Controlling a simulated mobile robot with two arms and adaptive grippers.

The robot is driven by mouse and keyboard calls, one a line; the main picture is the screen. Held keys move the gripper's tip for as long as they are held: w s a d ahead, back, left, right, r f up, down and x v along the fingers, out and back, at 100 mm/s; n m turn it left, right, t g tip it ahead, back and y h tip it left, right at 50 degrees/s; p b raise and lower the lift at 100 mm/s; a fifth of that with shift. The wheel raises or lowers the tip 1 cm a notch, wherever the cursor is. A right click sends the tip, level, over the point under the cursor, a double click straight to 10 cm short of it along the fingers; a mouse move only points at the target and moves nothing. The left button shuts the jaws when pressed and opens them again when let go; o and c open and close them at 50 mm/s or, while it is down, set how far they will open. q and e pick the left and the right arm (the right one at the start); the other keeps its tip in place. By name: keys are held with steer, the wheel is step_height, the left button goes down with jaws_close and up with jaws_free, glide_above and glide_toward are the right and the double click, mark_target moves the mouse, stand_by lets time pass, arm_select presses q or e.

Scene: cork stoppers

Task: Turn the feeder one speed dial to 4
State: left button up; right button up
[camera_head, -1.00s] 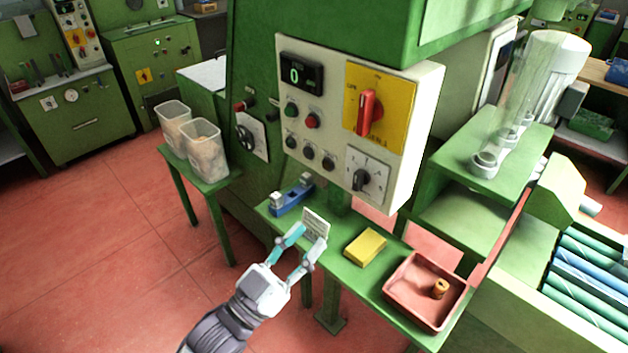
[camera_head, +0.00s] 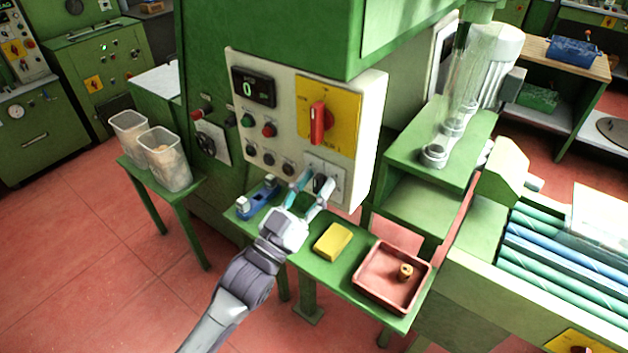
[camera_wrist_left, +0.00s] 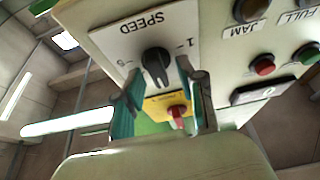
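The speed dial (camera_head: 319,184) is a black knob on a white plate low on the right of the control panel (camera_head: 291,176). In the left wrist view the dial (camera_wrist_left: 156,64) sits on its plate (camera_wrist_left: 125,45), marked SPEED, with a 5 and a 1 at its sides. The view is roughly upside down and I cannot tell the exact setting. My left gripper (camera_head: 317,186) is open at the dial, its teal fingers on either side of it. In the wrist view the gripper (camera_wrist_left: 160,82) shows a gap; contact with the knob is unclear. My right gripper is not in view.
The panel also carries a red switch on a yellow plate (camera_head: 342,103), a display reading 0 (camera_head: 253,87) and several buttons. Below are a blue tool (camera_head: 257,198), a yellow block (camera_head: 333,241) and a red tray (camera_head: 368,298) with a cork (camera_head: 405,271).

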arm_select(q)
steer(key=shift+c, duration=0.2)
jaws_close()
steer(key=shift+m, duration=0.4)
steer(key=m+g+h, duration=0.1)
steer(key=m, duration=0.1)
steer(key=m+g+h, duration=0.1)
steer(key=m, duration=0.2)
steer(key=m+g, duration=0.1)
steer(key=m, duration=0.1)
steer(key=m+g+h, duration=0.1)
steer(key=m, duration=0.2)
steer(key=shift+d+m+g, duration=0.15)
steer(key=shift+m+g, duration=0.15)
steer(key=shift+g, duration=0.1)
steer(key=shift+s+f+m+g+h+p, duration=0.1)
steer(key=shift+m+g+h+p, duration=0.25)
steer(key=shift+m, duration=0.75)
steer(key=shift+g, duration=0.25)
